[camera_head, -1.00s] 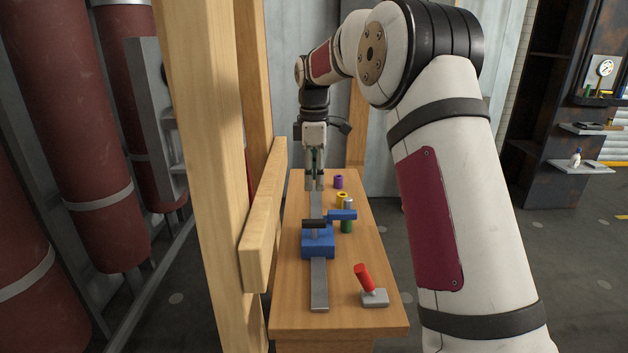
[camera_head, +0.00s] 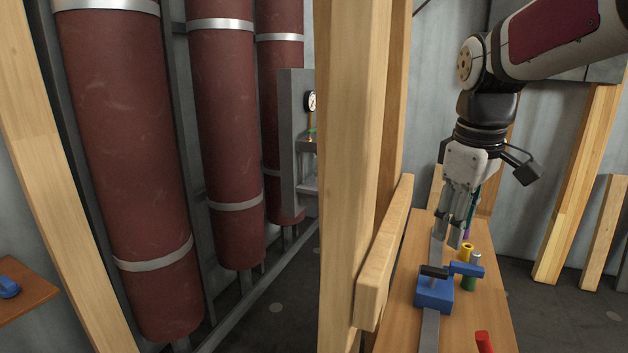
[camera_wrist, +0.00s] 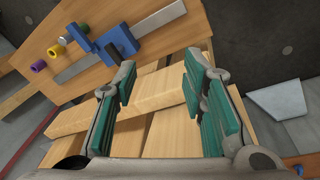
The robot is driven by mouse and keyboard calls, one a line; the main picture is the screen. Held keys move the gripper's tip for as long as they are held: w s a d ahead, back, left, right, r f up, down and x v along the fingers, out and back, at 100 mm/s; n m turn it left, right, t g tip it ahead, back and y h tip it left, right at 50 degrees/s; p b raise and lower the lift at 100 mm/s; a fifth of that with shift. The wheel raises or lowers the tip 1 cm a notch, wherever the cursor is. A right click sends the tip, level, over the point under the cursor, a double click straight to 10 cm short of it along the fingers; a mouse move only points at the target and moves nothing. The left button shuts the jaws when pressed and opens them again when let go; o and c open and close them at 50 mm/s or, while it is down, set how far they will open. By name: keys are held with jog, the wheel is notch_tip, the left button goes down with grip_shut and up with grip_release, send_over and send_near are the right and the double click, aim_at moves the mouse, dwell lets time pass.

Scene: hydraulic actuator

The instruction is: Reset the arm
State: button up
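My gripper (camera_head: 455,232) hangs from my arm, fingers down, over the far part of the wooden bench (camera_head: 480,325) in the head view. In the wrist view my gripper (camera_wrist: 160,70) has its two green-padded fingers wide apart, with nothing between them. Behind the fingers are wooden beams (camera_wrist: 165,90). A blue clamp-like block (camera_head: 434,291) with a black bar sits on a metal strip (camera_head: 430,332) on the bench, nearer than the gripper. The block (camera_wrist: 118,42) is at upper left in the wrist view, apart from the fingers.
A yellow ring (camera_head: 467,250), a green cylinder (camera_head: 469,283) and a red handle (camera_head: 484,342) are on the bench. A purple ring (camera_wrist: 39,66) shows in the wrist view. A wooden post (camera_head: 345,200) stands left of the bench. Large red cylinders (camera_head: 125,170) stand farther left.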

jog(key=s+a+f+m+t, duration=0.1)
jog(key=s+a+f+m, duration=0.1)
jog(key=s, duration=0.9)
jog(key=s+a+f+m+t, duration=0.1)
jog(key=s+f+m, duration=0.3)
jog(key=s, duration=0.7)
jog(key=shift+a+m+y, duration=0.3)
jog(key=shift+a+m, duration=0.05)
jog(key=shift+m, duration=0.35)
